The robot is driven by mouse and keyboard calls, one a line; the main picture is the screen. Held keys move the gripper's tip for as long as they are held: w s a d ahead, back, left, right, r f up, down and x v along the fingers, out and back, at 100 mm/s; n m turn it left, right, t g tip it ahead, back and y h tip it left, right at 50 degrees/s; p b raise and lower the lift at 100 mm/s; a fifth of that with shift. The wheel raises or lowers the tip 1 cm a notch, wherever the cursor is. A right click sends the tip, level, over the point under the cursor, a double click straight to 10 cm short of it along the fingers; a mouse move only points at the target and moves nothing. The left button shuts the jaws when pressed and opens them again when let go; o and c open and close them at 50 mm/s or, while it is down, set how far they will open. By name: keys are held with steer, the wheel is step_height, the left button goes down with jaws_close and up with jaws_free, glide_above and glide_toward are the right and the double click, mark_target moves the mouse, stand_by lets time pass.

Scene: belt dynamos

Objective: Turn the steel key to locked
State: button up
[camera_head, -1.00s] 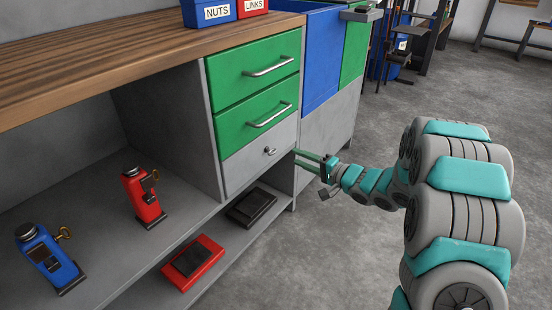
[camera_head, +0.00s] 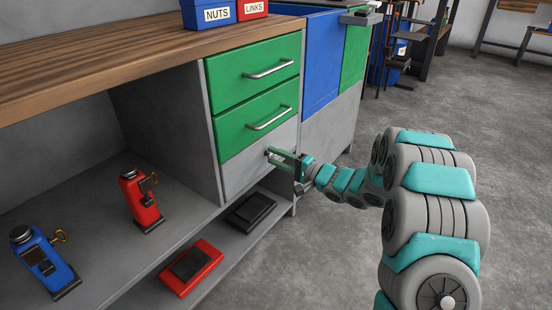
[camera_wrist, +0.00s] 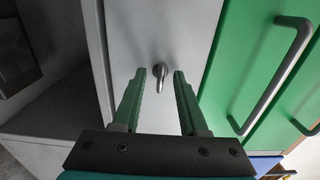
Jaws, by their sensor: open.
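The steel key (camera_wrist: 161,72) sits in the lock on the grey bottom drawer front (camera_head: 240,171) of the cabinet. In the wrist view the key stands out from the panel, just ahead of my fingertips and between their lines. My gripper (camera_wrist: 159,73) is open, with one green finger on each side of the key and the key apart from both.
Two green drawers (camera_head: 252,122) with bar handles are above the grey one; a handle (camera_wrist: 275,75) is close at right in the wrist view. A red device (camera_head: 141,201) and a blue device (camera_head: 45,260), each with a brass key, stand on the shelf. Open floor lies right.

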steer(key=shift+c, duration=0.3)
jaws_close()
stand_by(0.3)
